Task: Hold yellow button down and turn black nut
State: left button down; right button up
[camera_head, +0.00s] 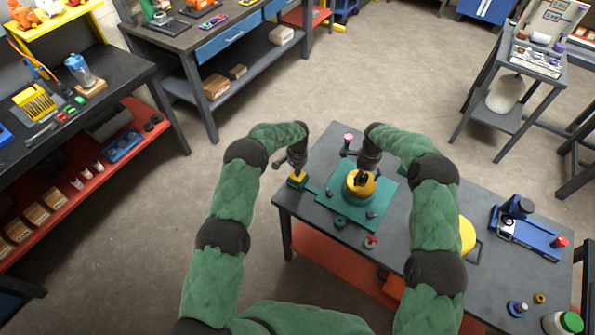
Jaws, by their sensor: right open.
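A small box with a yellow top (297,182), which looks like the yellow button, stands at the left edge of the table. My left gripper (297,170) points down onto its top and seems to touch it; its fingers are too small to read. A round yellow motor housing (351,192) sits on a green plate (379,205). My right gripper (361,178) points down over the top of the housing, open. The black nut cannot be told apart from the dark fingers there.
Small knobs and parts lie around the plate, including a red-topped one (371,241) near the front edge. A pink-topped piece (348,138) stands behind. A blue tray with a tool (527,230) lies at the right. Floor beyond the table is clear.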

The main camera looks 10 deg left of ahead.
jog(key=n, duration=0.7)
jog(key=shift+n, duration=0.3)
jog(key=n, duration=0.7)
jog(key=shift+f, duration=0.15)
jog(key=c, duration=1.2)
